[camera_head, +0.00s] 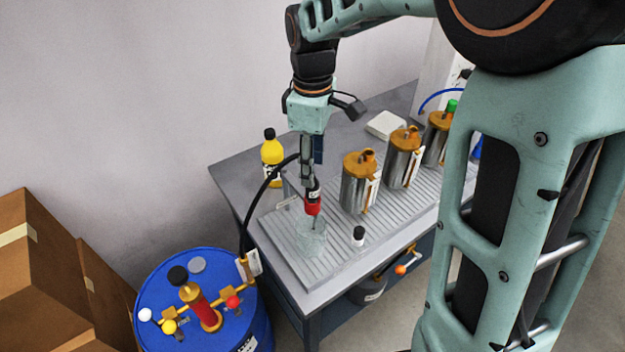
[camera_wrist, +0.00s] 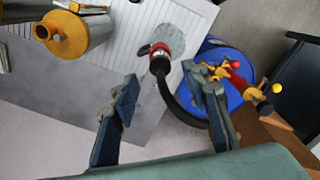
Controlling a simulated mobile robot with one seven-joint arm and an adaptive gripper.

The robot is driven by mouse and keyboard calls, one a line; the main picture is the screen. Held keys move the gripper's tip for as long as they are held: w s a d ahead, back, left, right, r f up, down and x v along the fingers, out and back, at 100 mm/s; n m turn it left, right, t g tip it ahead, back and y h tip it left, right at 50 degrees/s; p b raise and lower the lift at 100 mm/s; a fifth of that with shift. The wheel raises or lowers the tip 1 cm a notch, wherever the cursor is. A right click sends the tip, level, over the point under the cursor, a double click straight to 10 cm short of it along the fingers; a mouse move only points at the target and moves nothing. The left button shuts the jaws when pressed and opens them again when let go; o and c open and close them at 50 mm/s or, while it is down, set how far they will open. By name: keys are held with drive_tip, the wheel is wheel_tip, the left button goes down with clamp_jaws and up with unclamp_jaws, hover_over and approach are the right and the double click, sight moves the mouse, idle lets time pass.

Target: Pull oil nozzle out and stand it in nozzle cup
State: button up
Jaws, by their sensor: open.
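The oil nozzle (camera_head: 312,204), red and black with a thin metal tip, points down at the front left of the grooved tray. Its tip is within the outline of a clear, glassy round thing (camera_head: 311,245), which looks like the nozzle cup; its walls are hard to make out. The nozzle (camera_wrist: 159,56) shows in the wrist view too, with the cup's mottled grey patch (camera_wrist: 172,36) behind it. My gripper (camera_head: 308,178) is right above the nozzle, pointing down. In the wrist view its fingers (camera_wrist: 160,76) are spread apart, with the nozzle beyond them, between their tips.
A black hose (camera_head: 250,205) runs from the nozzle to the blue drum (camera_head: 165,275), which carries a red-and-brass pump (camera_head: 203,306). Metal canisters (camera_head: 358,185) stand on the tray's right.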

drive_tip(key=shift+r, duration=2.15)
